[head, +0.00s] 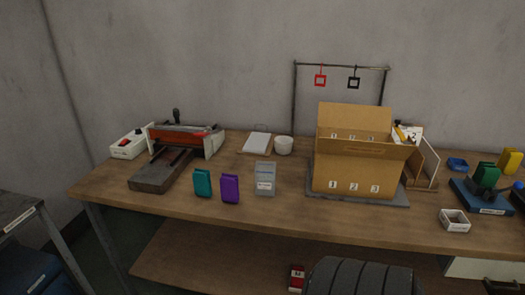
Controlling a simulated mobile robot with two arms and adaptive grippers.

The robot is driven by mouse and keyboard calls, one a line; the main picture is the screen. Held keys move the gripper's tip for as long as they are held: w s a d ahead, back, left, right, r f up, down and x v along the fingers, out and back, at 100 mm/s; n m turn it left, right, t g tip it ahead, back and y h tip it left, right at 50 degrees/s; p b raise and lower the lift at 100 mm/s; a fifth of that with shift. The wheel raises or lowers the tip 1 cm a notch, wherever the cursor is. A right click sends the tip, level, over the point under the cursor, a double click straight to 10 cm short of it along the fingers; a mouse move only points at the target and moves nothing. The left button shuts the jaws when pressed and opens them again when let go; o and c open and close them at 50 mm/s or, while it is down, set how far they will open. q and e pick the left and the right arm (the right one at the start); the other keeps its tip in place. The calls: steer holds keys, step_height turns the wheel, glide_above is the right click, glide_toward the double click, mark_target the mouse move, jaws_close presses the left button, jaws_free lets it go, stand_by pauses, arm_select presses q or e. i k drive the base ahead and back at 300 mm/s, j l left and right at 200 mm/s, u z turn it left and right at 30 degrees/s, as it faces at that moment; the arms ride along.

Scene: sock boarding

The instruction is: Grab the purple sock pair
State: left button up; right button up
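The purple sock pair (230,188) stands upright on the wooden table near its front edge, left of the middle. A teal sock pair (203,182) stands close on its left. A grey card or packet with a label (265,178) stands a little to its right. Neither of my grippers shows in the head view, so I cannot see their state.
A cardboard box with numbered slots (354,187) stands on a grey mat right of the middle. A dark press-like device (160,172) is at the left. A small white tray (455,221) sits at the front right. Bare table lies before the socks.

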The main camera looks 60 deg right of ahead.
mark_target(229, 183)
steer(key=z, duration=1.6)
